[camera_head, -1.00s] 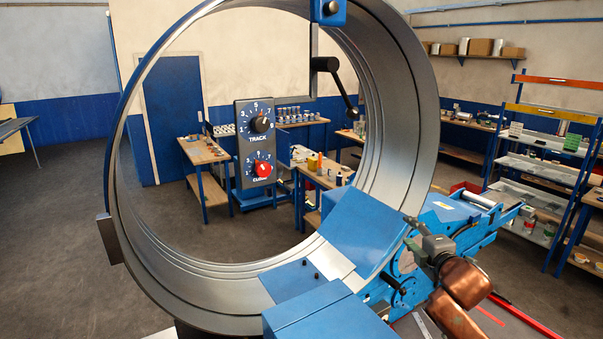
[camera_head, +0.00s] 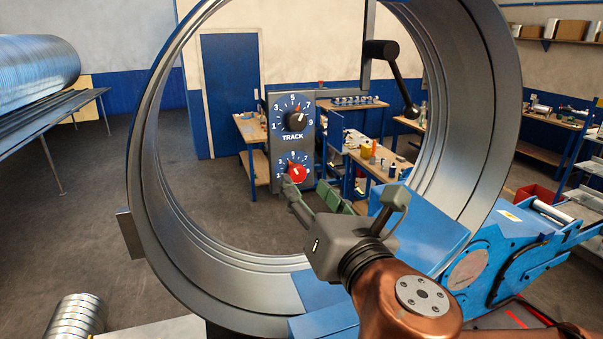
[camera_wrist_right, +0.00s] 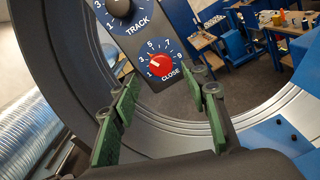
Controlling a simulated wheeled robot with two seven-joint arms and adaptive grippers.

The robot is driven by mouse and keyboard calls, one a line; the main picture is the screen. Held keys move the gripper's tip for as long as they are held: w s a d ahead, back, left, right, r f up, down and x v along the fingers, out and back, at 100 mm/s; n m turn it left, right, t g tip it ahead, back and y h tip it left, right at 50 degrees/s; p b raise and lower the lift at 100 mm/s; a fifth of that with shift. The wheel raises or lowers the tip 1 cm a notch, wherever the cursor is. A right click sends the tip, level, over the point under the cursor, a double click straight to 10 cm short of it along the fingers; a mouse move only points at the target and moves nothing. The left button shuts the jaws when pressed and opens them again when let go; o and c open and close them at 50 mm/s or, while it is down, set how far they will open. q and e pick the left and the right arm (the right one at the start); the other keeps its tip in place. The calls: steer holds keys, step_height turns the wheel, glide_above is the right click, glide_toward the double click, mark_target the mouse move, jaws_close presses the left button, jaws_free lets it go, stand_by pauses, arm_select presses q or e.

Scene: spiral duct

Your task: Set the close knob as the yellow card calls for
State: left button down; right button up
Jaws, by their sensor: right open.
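The red close knob (camera_head: 297,174) sits on the lower dial of a dark control panel, under the black track knob (camera_head: 297,121). In the right wrist view the close knob (camera_wrist_right: 159,66) has a white pointer mark turned to the upper left, seemingly near 3. My right gripper (camera_head: 312,195) is open and empty, pointing at the panel. In the wrist view its green-padded fingers (camera_wrist_right: 164,88) stand apart, below and on both sides of the knob, not touching it. No yellow card is clearly readable. My left gripper is out of view.
A large metal ring (camera_head: 150,205) surrounds the view of the panel. A black-handled lever (camera_head: 382,50) hangs at its upper right. Blue machinery (camera_head: 515,240) with a small yellowish label (camera_head: 508,215) stands at right. Spiral duct (camera_head: 40,62) lies on a rack at left.

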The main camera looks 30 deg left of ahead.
mark_target(298, 176)
steer(key=p+x, duration=0.1)
steer(key=x, duration=0.2)
steer(key=shift+w+a, duration=0.15)
steer(key=shift+w, duration=0.15)
steer(key=shift+a, duration=0.2)
steer(key=shift+c, duration=0.6)
steer(key=c, duration=0.3)
jaws_close()
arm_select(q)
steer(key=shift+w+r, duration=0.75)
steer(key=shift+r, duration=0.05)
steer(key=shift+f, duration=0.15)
